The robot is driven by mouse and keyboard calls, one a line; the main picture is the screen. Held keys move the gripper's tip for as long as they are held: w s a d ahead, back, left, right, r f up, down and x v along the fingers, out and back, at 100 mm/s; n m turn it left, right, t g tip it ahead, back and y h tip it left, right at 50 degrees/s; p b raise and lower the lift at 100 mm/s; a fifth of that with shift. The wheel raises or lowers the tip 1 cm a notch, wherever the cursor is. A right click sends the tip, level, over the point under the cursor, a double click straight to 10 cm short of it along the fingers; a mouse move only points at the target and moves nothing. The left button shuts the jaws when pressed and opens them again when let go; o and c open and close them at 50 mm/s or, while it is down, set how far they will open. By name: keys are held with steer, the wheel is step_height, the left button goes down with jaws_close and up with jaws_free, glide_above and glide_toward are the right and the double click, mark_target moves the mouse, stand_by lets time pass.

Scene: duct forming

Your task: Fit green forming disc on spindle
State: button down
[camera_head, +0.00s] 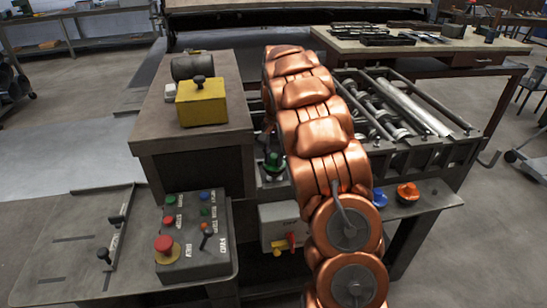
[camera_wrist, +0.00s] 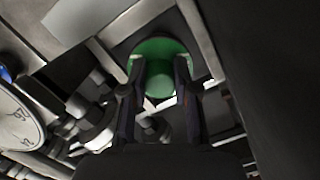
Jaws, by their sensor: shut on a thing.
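The green forming disc (camera_wrist: 160,47) is round and sits between the two dark fingers of my gripper (camera_wrist: 160,78) in the wrist view. The fingers are shut on it. In the head view a bit of the green disc (camera_head: 273,162) shows just left of my copper arm, over the machine's left end. My arm hides most of the gripper there. I cannot make out the spindle or whether the disc touches it.
A blue disc (camera_head: 379,197) and an orange disc (camera_head: 408,193) lie on the shelf right of my arm. The roller machine (camera_head: 400,110) stands behind. A control box (camera_head: 193,240) and a yellow block (camera_head: 202,101) on a dark cabinet stand left.

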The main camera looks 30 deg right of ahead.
steer(key=shift+f+b, duration=0.6)
steer(key=shift+f, duration=0.55)
stand_by(1.0)
steer(key=c, duration=0.8)
jaws_free()
steer(key=shift+o, duration=0.3)
steer(key=o, duration=0.3)
steer(key=shift+o, duration=0.2)
